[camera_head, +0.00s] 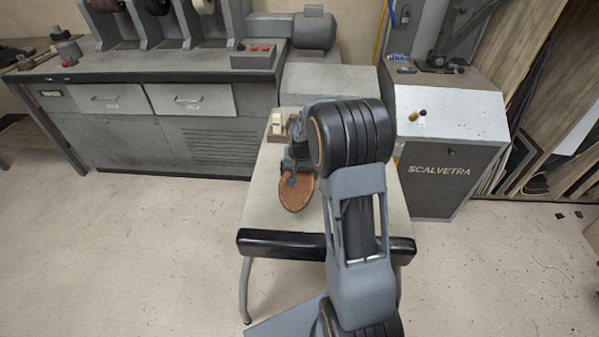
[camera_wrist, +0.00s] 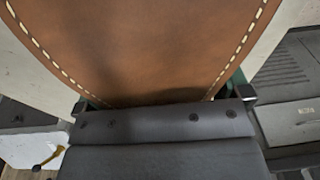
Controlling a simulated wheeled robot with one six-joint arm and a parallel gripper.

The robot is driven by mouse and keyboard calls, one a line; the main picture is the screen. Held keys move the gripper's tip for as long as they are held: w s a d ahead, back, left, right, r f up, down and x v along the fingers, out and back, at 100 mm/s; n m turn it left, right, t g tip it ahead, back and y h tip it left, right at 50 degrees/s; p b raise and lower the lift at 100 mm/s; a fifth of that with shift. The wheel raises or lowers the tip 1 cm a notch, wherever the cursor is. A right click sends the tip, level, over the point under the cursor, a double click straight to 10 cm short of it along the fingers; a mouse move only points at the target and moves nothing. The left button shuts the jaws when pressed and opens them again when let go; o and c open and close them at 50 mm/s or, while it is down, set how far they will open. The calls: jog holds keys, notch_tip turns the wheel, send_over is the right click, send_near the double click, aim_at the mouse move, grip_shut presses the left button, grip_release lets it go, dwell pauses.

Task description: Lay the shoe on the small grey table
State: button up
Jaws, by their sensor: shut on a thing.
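The shoe shows as a brown sole (camera_head: 297,194) with pale stitching along its edge, in the head view over the middle of the small grey table (camera_head: 257,208). My gripper (camera_head: 291,172) is shut on the shoe. In the wrist view the sole (camera_wrist: 145,50) fills the upper middle, with my gripper's fingertips (camera_wrist: 165,98) at either side of it. The rest of the shoe is hidden behind the sole and my arm. I cannot tell whether the shoe touches the tabletop.
A small box with pale switches (camera_head: 278,125) is at the table's back left. A grey workbench (camera_head: 150,68) stands behind left, and a grey Scalvetra machine (camera_head: 447,150) behind right. The table's front left is bare. Open floor lies left and right.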

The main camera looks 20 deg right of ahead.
jog(key=shift+f, duration=0.15)
jog(key=o, duration=0.8)
jog(key=shift+c, duration=0.2)
notch_tip(320, 180, up, 14)
jog(key=s+p, duration=0.1)
jog(key=p, duration=0.2)
jog(key=shift+s+a+f, duration=0.15)
jog(key=shift+s, duration=0.2)
jog(key=s, duration=0.1)
jog(key=s+f+n, duration=0.1)
jog(key=shift+s+a+f+g+p, duration=0.3)
jog(key=shift+a, duration=0.05)
jog(key=s+a+r+n+t+p, duration=0.1)
jog(key=s+a+r+n+p, duration=0.1)
jog(key=s+a+r+p, duration=0.3)
jog(key=s+a+r+n+t+p, duration=0.1)
jog(key=s+a+r+n+p, duration=0.2)
jog(key=s+r+p, duration=0.9)
notch_tip(320, 180, up, 7)
jog(key=shift+s+a+f+t+p, duration=0.2)
jog(key=shift+a+t+p, duration=0.2)
jog(key=shift+a+p, duration=0.5)
